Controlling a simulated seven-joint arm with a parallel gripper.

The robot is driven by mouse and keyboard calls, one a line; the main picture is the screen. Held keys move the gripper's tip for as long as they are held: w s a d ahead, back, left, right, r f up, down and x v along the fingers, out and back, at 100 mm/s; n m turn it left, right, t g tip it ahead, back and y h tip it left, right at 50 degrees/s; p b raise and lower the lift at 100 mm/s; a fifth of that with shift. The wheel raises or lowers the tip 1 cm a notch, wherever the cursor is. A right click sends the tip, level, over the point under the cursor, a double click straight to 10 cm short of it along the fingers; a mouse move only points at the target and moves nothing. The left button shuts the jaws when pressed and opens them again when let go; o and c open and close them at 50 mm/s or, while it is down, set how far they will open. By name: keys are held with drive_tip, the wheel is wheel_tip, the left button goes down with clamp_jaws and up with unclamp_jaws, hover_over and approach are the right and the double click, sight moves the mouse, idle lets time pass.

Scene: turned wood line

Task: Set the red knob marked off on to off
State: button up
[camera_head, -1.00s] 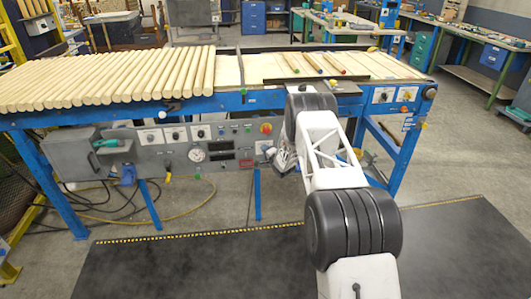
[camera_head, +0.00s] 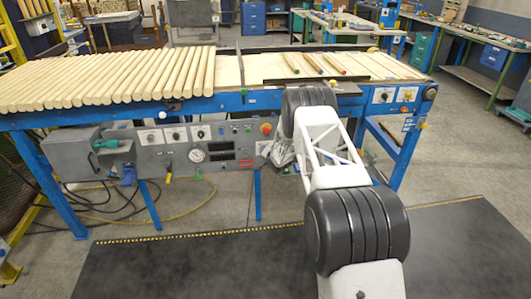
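A red round knob (camera_head: 265,129) shows on the right part of the grey control panel under the wood line. Its marking and the way it points are too small to read. My gripper (camera_head: 281,157) is in front of the panel, just below and right of this knob, partly hidden behind my arm. Its fingertips cannot be made out, nor can I tell whether it touches anything. A second control on a yellow plate (camera_head: 406,95) is at the right end of the blue frame, its knob too small to read.
The grey panel (camera_head: 178,152) also carries several small dark knobs on white plates, a round gauge (camera_head: 197,155) and dark displays. Wooden rods (camera_head: 120,78) lie on the line above. A yellow hose and black cables lie on the floor below.

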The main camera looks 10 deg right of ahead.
drive_tip(key=o, duration=0.9)
drive_tip(key=shift+s, duration=0.1)
drive_tip(key=shift+v, duration=3.8)
drive_tip(key=shift+r, duration=0.15)
